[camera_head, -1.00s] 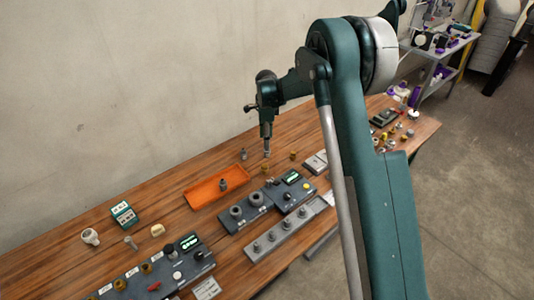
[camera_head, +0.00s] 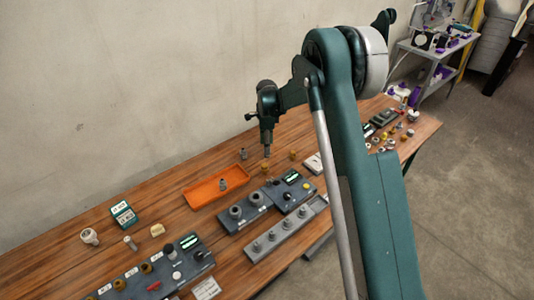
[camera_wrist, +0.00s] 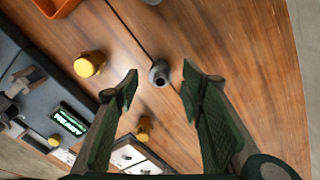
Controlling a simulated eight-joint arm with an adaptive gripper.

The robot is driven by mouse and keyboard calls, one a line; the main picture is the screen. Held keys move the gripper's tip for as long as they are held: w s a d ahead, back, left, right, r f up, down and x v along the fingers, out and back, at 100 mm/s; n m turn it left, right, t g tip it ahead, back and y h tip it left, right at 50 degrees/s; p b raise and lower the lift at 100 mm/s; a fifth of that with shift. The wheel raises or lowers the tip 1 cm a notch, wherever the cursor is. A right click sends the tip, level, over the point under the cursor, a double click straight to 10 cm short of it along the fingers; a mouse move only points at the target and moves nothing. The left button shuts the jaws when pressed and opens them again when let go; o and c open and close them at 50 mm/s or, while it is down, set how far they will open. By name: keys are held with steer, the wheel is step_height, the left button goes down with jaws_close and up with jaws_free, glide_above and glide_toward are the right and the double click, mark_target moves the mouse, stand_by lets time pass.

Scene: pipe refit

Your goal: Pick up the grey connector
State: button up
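A small grey connector (camera_wrist: 158,73) stands on the wooden table in the wrist view, with a dark round opening facing up. My gripper (camera_wrist: 161,75) is open above it, and the connector shows between the two fingertips without visible contact. In the head view my gripper (camera_head: 267,142) hangs over the table behind the orange tray's right end, and the grey connector (camera_head: 267,154) shows just under it. Another grey fitting (camera_head: 243,154) stands to the left, and a third grey fitting (camera_head: 223,184) is in the orange tray.
The orange tray (camera_head: 197,197) lies to the left. Two brass-yellow fittings (camera_wrist: 88,65) and (camera_wrist: 143,128) stand close to the connector. A dark panel with a green display (camera_wrist: 70,120) lies on the near side. Bare wood (camera_wrist: 255,60) is free to the right in the wrist view.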

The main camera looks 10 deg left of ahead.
steer(key=shift+d+f, duration=0.1)
steer(key=shift+f, duration=1.6)
steer(key=shift+c, duration=0.2)
steer(key=c, duration=0.9)
